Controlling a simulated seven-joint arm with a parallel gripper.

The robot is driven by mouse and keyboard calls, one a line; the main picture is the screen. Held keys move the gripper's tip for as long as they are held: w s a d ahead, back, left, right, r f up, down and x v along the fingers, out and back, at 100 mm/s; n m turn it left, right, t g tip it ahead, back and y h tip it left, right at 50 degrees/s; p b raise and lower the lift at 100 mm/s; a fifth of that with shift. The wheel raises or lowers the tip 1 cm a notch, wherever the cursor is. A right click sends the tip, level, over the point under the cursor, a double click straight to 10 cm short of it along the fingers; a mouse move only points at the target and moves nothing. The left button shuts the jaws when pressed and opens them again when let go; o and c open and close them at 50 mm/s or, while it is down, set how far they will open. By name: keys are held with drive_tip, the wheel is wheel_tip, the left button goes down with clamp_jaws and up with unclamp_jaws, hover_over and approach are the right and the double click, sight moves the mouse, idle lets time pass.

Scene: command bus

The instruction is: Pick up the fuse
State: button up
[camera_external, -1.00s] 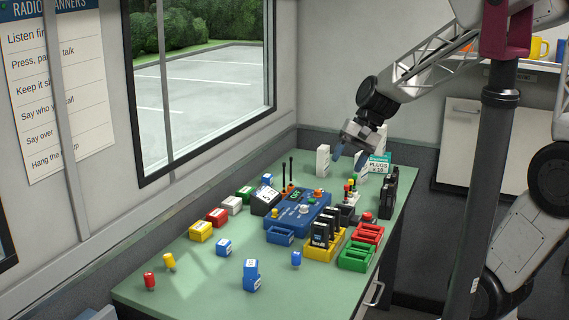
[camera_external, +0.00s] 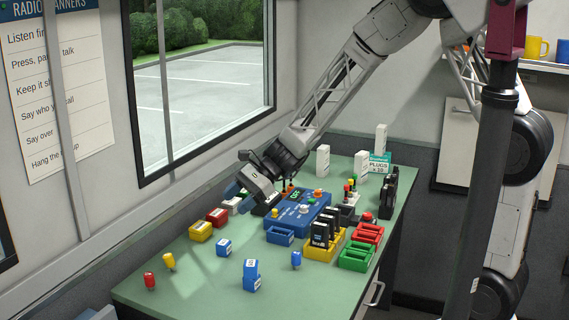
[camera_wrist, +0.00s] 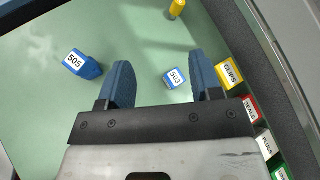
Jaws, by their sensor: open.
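My gripper (camera_external: 240,198) is open and empty, held above the left side of the green table, near the row of small labelled boxes. In the wrist view its two blue fingers (camera_wrist: 163,78) are spread. Nothing in view is labelled as a fuse, and I cannot tell which part is it. Small cylindrical parts stand upright on the table: a yellow one (camera_external: 169,262), a red one (camera_external: 150,281) and a blue one (camera_external: 296,260). The yellow one also shows at the top of the wrist view (camera_wrist: 177,8). A blue block marked 502 (camera_wrist: 174,78) appears between the fingers, below them.
Yellow (camera_external: 200,231) and red (camera_external: 217,216) boxes line the window side. A blue console (camera_external: 300,211) and trays, including a green tray (camera_external: 356,257), fill the middle.

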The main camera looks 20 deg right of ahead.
sight(164, 272)
drive_tip(key=a+f+m, duration=0.2)
drive_tip(key=a+f, duration=0.2)
drive_tip(key=a, duration=0.1)
drive_tip(key=a+f+m+y, duration=0.1)
drive_tip(key=a+f+m, duration=0.1)
drive_tip(key=a+f, duration=0.2)
drive_tip(key=a+f+m+y, duration=0.1)
drive_tip(key=a+f+m, duration=0.1)
drive_tip(key=a+f, duration=0.2)
drive_tip(key=shift+w+a+f+t, duration=0.2)
drive_tip(key=shift+a, duration=0.35)
drive_tip(key=shift+w+a+f+t, duration=0.15)
drive_tip(key=shift+a+f+t, duration=0.05)
drive_tip(key=shift+a, duration=0.35)
drive_tip(key=shift+x, duration=1.25)
drive_tip(key=shift+x, duration=2.6)
drive_tip(key=shift+r, duration=0.1)
